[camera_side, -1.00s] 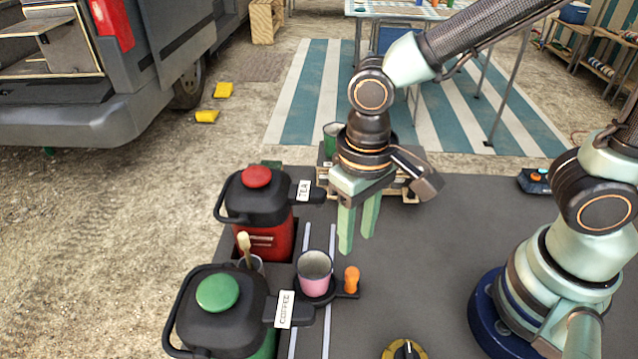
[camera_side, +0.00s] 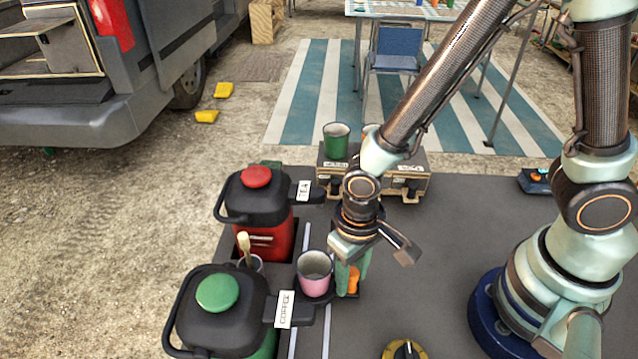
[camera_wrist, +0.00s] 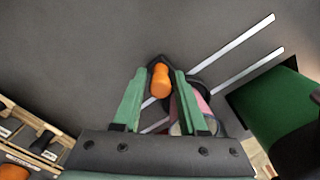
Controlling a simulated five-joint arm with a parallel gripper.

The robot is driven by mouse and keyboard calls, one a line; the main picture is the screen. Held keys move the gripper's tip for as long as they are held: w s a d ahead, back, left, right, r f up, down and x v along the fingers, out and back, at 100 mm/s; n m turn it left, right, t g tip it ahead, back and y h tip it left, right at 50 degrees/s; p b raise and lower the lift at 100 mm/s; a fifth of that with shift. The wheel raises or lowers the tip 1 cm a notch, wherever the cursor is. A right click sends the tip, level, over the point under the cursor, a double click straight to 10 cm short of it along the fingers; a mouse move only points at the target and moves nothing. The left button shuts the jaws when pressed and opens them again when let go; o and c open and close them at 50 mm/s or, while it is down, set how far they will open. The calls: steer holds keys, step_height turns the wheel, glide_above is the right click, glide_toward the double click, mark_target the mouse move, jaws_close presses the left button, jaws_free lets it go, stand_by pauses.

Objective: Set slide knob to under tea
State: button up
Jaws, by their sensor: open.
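The orange slide knob (camera_side: 353,279) stands upright on a dark carriage, beside a pink cup (camera_side: 314,277) that sits on the same carriage. The carriage rides on two pale rails (camera_side: 307,236). The red tea urn (camera_side: 262,215), labelled TEA, is at the rails' far end. The green-lidded coffee urn (camera_side: 217,300), labelled COFFEE, is nearer, and the cup is by its spout. My gripper (camera_side: 347,286) is down at the knob. In the wrist view my gripper (camera_wrist: 158,92) is open, with a finger on either side of the knob (camera_wrist: 160,80); contact is not clear.
A case (camera_side: 375,175) with a green cup (camera_side: 336,140) on it stands behind. A yellow dial (camera_side: 405,350) is at the front. A small dark box with an orange button (camera_side: 538,178) is at the right. The grey top between is clear.

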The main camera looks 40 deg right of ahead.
jaws_close()
stand_by(1.5)
